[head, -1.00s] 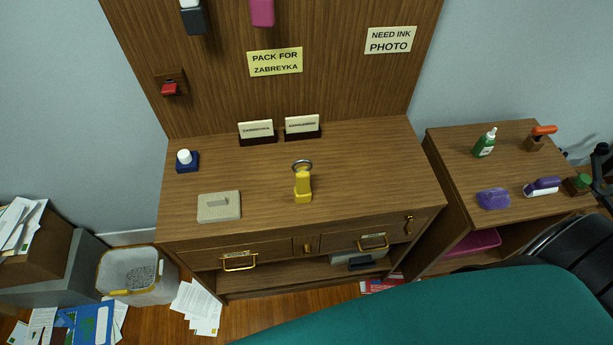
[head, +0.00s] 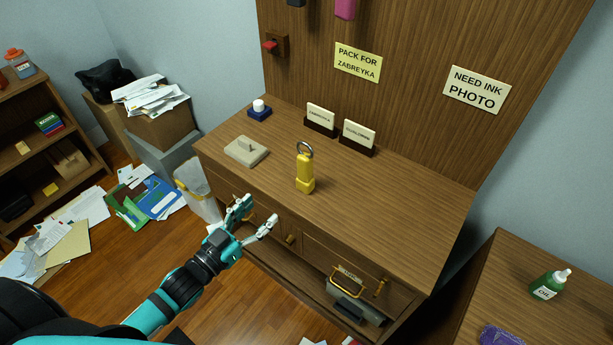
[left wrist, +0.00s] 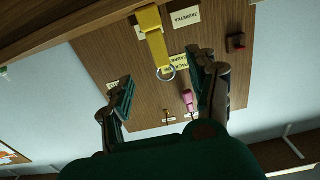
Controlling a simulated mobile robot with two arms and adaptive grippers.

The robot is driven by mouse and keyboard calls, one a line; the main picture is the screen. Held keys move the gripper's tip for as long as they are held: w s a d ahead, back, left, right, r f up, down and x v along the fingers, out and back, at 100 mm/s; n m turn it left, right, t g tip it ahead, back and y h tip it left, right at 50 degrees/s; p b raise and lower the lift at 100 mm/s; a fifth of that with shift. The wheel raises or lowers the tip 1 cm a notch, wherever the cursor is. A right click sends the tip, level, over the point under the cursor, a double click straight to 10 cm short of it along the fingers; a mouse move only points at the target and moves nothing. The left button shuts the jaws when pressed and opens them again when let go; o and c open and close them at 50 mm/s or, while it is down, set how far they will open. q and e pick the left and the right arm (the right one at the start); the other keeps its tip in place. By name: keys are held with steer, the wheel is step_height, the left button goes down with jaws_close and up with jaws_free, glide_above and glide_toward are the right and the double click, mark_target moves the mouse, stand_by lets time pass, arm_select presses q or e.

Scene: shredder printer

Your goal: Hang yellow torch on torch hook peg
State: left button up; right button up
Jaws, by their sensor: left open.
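The yellow torch (head: 305,174) stands upright on the wooden desk top, with a metal ring at its upper end. My left gripper (head: 256,213) is open and empty by the desk's front edge, in front and left of the torch and apart from it. In the left wrist view, which looks upside down, the torch (left wrist: 151,32) and its ring show beyond the open fingers (left wrist: 162,78). I cannot tell which peg is the torch hook peg; small pegs (left wrist: 168,117) show on the back board there. My right gripper is not in view.
A grey block with a handle (head: 247,151), a blue holder with a white knob (head: 259,109) and two sign stands (head: 320,120) are on the desk. A pink item (head: 345,9) hangs on the board, near a red switch-like part (head: 270,45). Drawer handles (head: 347,283) protrude below.

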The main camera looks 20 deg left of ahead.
arm_select(q)
steer(key=p, duration=0.1)
glide_toward(301, 173)
steer(key=w, duration=0.1)
steer(key=x, duration=0.4)
steer(key=shift+w+r+p, duration=0.15)
steer(key=shift+w+p, duration=0.2)
steer(key=shift+p, duration=0.05)
steer(key=shift+w+d, duration=0.15)
steer(key=shift+w, duration=0.35)
steer(key=shift+w+d, duration=0.2)
steer(key=shift+w, duration=0.1)
steer(key=x, duration=0.1)
steer(key=p+x, duration=0.1)
steer(key=x, duration=0.1)
steer(key=shift+w+d, duration=0.2)
steer(key=shift+d, duration=0.2)
steer(key=shift+w+d, duration=0.1)
steer(key=shift+w, duration=0.3)
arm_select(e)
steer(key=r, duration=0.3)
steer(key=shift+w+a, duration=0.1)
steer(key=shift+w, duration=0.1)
arm_select(q)
steer(key=shift+s, duration=0.1)
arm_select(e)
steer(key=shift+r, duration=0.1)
